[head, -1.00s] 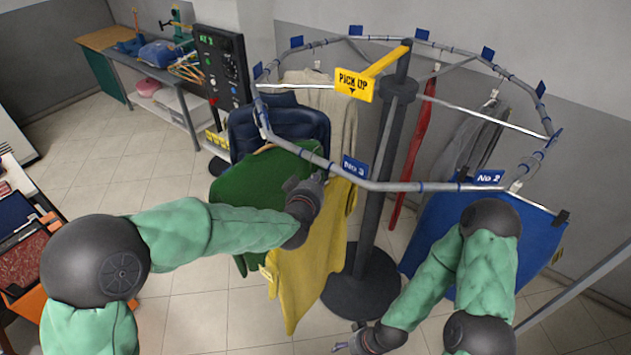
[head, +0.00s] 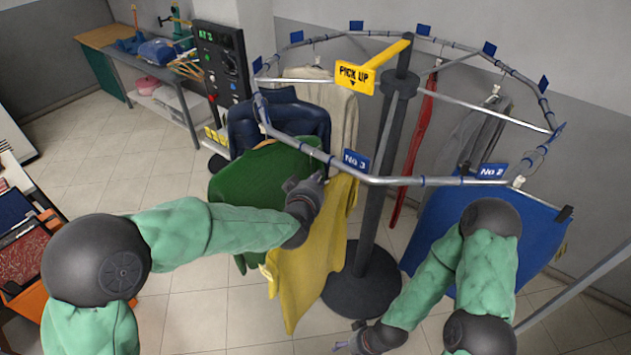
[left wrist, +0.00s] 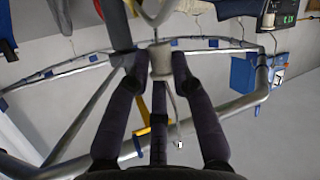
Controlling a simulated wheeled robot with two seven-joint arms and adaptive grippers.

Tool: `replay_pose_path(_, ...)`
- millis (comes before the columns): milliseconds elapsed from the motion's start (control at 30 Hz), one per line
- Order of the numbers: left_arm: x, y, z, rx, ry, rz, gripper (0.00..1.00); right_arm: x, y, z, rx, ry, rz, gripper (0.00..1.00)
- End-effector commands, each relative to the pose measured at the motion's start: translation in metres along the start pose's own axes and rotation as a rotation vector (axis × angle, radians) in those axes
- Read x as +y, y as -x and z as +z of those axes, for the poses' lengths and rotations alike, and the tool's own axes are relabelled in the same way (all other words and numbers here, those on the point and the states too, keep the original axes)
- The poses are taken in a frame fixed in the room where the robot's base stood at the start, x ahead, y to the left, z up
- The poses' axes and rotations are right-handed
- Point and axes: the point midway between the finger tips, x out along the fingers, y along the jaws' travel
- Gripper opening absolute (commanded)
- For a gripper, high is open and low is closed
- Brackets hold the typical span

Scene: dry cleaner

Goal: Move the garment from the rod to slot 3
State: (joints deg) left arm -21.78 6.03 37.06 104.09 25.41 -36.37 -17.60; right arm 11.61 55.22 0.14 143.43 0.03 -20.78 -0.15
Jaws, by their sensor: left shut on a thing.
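A yellow garment (head: 300,270) hangs beneath my left gripper (head: 318,180), beside the pole of the round rail. A green garment (head: 255,190) hangs just left of it, overlapping it. In the left wrist view my left gripper (left wrist: 160,62) is shut on a light grey hanger piece (left wrist: 161,70) with a metal hook above it. The arm hides the hanger's lower part, so which garment it carries is not fully clear. The blue No 3 tag (head: 355,161) sits on the rail (head: 385,181) just right of the gripper. My right gripper (head: 350,337) is low, open and empty.
A blue garment (head: 440,220) hangs under the No 2 tag (head: 492,171). Dark blue, beige, red and grey garments hang further around the rail. The yellow PICK UP sign (head: 354,77) juts from the black pole (head: 370,200). A control panel (head: 222,65) stands at the back left.

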Motion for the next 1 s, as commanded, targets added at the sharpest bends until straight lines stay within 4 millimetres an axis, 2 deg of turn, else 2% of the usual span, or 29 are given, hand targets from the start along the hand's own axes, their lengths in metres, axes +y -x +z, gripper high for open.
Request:
replay_pose_path(767,-0.0010,-0.0012,0.0028,0.001,0.000,0.000,0.00,0.0015,-0.0042,-0.0002,0.000,0.000,0.000,0.72)
replay_pose_path(800,-0.0010,-0.0012,0.0028,0.001,0.000,0.000,0.29,0.0015,-0.0042,-0.0002,0.000,0.000,0.000,0.72)
replay_pose_path(867,-0.0010,-0.0012,0.0029,0.001,0.000,0.000,0.46,0.0015,-0.0042,-0.0002,0.000,0.000,0.000,0.72)
replay_pose_path(900,-0.0010,-0.0013,0.0029,0.001,0.000,0.000,0.51,0.0015,-0.0042,-0.0002,0.000,0.000,0.000,0.72)
replay_pose_path(1000,-0.0010,-0.0013,0.0031,0.001,0.000,0.000,0.51,0.0015,-0.0042,-0.0001,0.000,0.000,0.000,0.72)
